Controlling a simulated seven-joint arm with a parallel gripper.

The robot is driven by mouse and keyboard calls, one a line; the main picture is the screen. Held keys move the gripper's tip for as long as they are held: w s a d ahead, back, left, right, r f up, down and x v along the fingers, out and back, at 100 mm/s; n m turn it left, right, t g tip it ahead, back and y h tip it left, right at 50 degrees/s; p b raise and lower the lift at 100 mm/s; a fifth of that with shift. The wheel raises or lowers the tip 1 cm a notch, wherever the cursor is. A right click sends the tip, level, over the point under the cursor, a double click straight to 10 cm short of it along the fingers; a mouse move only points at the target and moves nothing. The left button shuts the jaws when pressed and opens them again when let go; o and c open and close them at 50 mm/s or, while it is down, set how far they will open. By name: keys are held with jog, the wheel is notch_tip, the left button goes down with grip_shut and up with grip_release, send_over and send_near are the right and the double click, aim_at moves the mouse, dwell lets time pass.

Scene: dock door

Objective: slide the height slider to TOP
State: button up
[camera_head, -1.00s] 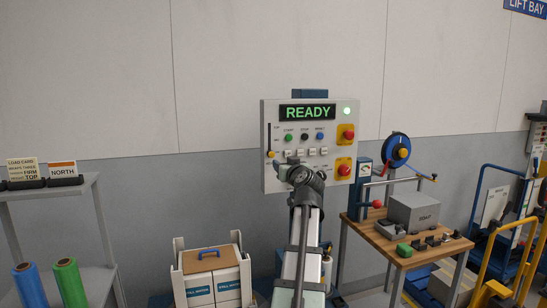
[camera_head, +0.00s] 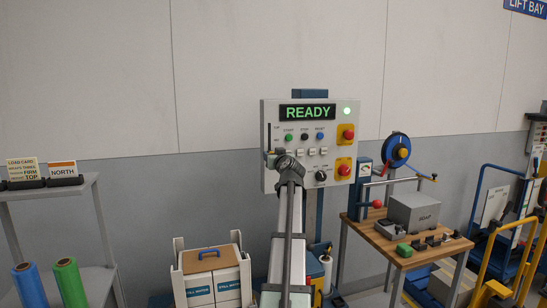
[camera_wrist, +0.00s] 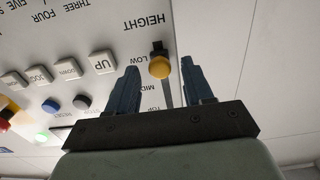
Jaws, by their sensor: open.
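The height slider's yellow knob (camera_wrist: 160,67) shows in the wrist view beside the LOW mark, at the HEIGHT end of its dark slot (camera_wrist: 168,96). That view shows the panel upside down, with MID and then TOP toward my gripper body. My gripper (camera_wrist: 161,64) is open, with one dark finger on each side of the knob in the picture. I see no clear contact, and the depth between fingertips and knob is hard to tell. In the head view, my gripper (camera_head: 270,156) covers the lower slot at the left of the control panel (camera_head: 333,112), largely hiding the knob.
The READY display (camera_head: 307,112) is lit green. Bare wall (camera_head: 215,110) lies left of the panel. A workbench (camera_head: 385,241) stands at right.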

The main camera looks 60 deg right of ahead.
grip_shut()
dwell(0.5)
